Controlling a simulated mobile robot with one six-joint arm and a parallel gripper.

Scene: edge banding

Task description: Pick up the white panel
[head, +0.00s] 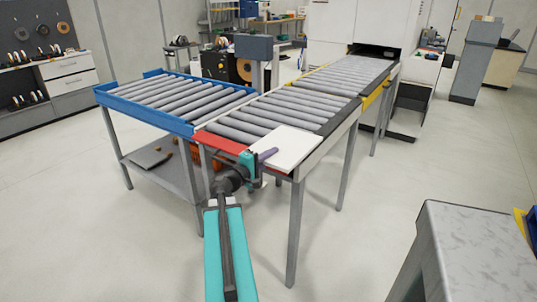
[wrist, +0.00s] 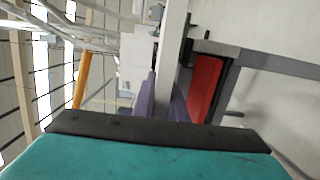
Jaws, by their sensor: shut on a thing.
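The white panel (head: 290,147) is a flat, pale board at the near end of the roller conveyor. In the wrist view the panel (wrist: 172,50) shows edge-on as a narrow pale strip. My gripper (head: 267,154) is at the panel's near left edge, with one purple finger over its top face. In the wrist view the purple fingers of my gripper (wrist: 163,104) lie on both sides of the strip, shut on it. The panel looks about level. Whether it still touches the rollers cannot be told.
The roller conveyor (head: 240,131) has a red strip (head: 221,143) at its near end, close to my gripper. A blue-framed roller table (head: 150,103) adjoins it on the left. A grey worktable (head: 475,240) stands at the lower right. Open floor lies between.

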